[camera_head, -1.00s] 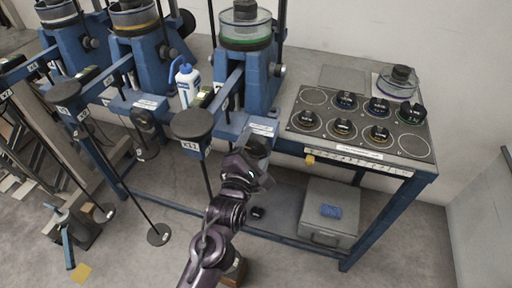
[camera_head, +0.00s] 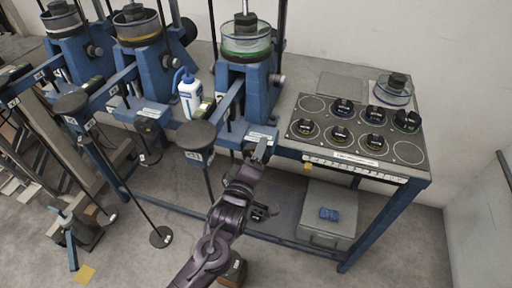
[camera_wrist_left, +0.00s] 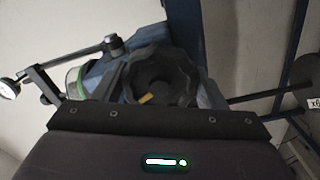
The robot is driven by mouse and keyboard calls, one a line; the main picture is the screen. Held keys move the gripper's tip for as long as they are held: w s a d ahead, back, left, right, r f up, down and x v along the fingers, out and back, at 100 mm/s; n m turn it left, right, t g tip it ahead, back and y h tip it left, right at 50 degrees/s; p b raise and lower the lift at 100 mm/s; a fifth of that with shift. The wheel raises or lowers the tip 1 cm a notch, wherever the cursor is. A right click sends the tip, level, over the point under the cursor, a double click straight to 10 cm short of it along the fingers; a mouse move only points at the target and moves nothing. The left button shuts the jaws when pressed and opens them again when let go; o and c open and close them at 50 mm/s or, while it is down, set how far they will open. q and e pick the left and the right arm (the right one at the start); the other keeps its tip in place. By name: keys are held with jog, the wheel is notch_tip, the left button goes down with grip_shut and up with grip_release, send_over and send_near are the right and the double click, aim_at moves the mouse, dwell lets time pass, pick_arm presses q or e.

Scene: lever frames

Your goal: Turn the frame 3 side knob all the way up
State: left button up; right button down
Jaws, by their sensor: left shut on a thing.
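The right-hand lever frame (camera_head: 246,85) is blue and carries a clear cell with a green ring; I take it as frame 3. Its side knob (camera_wrist_left: 160,75) shows in the left wrist view as a dark, lobed knob with a recessed face and a yellow mark pointing to the lower left. In the head view the gripper hides the knob. My right gripper is not in view.
A lever with a round dark pad (camera_head: 195,135) stands left of my arm. A white wash bottle (camera_head: 188,93) is on the bench behind it. A board with several dark weights (camera_head: 340,134) lies to the right. A grey case (camera_head: 326,215) sits on the lower shelf.

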pick_arm(q)
jog(key=o, duration=1.3)
jog(key=shift+w+m, duration=0.1)
jog(key=shift+m, duration=0.3)
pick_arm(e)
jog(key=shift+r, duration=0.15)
pick_arm(q)
jog(key=shift+p+v, duration=1.3)
jog(key=shift+v, duration=1.75)
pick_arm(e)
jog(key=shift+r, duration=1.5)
